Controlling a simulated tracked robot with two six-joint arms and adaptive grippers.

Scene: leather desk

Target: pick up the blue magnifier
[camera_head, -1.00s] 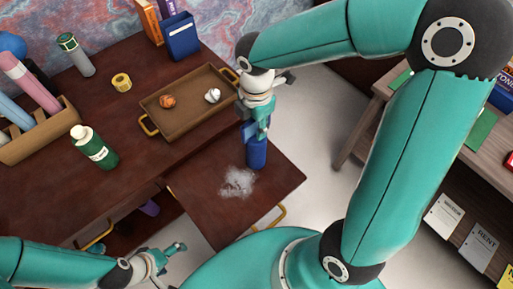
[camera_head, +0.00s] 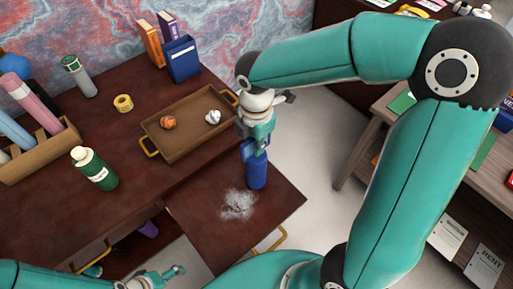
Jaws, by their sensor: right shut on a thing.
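A blue cylindrical thing (camera_head: 257,173) is in my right gripper (camera_head: 256,150), over the pulled-out brown leaf (camera_head: 200,215) of the desk. The gripper is shut on its top from above. I see no lens, so I cannot tell if it is the magnifier, nor if its base touches the leaf. My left gripper (camera_head: 163,278) is low at the bottom edge, away from the blue thing and partly cut off. Its opening is unclear.
A pale powdery patch (camera_head: 238,205) lies on the leaf left of the blue thing. A brown tray (camera_head: 187,140) holds an orange (camera_head: 168,122) and a white thing (camera_head: 213,117). A green bottle (camera_head: 94,170), yellow tape (camera_head: 123,103) and blue box (camera_head: 182,59) stand on the desk.

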